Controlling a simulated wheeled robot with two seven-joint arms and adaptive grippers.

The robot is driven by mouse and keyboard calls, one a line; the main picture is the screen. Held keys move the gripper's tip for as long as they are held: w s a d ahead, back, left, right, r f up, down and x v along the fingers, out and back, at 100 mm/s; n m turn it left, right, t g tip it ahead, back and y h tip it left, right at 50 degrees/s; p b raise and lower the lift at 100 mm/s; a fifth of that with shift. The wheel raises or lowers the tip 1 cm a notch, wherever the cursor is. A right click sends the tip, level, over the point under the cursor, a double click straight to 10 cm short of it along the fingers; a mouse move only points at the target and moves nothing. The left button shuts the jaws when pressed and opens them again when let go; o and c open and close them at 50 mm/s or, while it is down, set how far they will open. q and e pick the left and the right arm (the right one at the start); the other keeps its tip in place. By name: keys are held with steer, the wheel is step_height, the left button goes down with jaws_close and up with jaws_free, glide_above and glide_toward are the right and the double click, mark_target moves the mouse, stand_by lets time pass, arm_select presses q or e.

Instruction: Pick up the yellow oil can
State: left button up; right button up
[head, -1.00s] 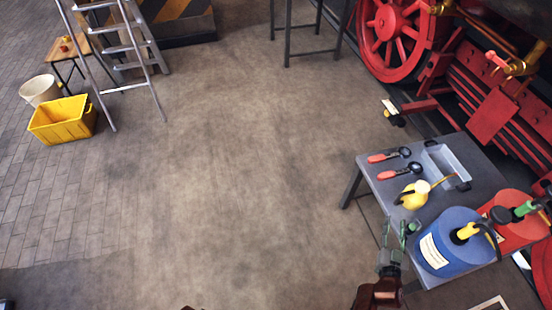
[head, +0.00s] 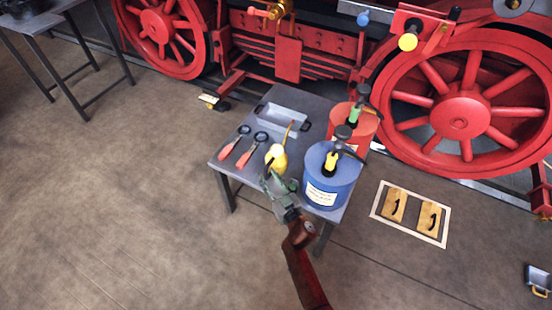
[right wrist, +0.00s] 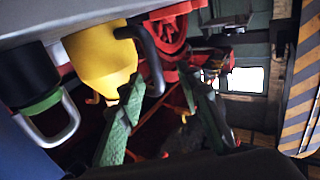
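The yellow oil can (head: 278,161) stands on the grey table (head: 228,165), its thin spout pointing up and away. In the right wrist view the yellow can body (right wrist: 100,62) shows close up, with its dark curved handle (right wrist: 150,58) on its right side. My right gripper (head: 278,181) is at the table's near edge, just in front of the can, and partly covers its lower part. In the right wrist view its two green fingers are spread (right wrist: 160,88), with the end of the handle appearing between the tips. I cannot tell whether they touch. My left gripper is out of view.
A blue drum (head: 322,194) with a pump top stands close right of the can, with a red drum (head: 363,124) behind. Two red-handled tools (head: 236,145) and a grey tray (head: 284,117) lie left and behind. Floor left of the table is clear.

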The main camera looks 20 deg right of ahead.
steer(key=shift+w+a, duration=0.25)
steer(key=shift+w, duration=0.05)
steer(key=shift+s+d+r, duration=0.1)
steer(key=shift+d, duration=0.3)
steer(key=shift+c, duration=1)
steer(key=c, duration=0.7)
jaws_close()
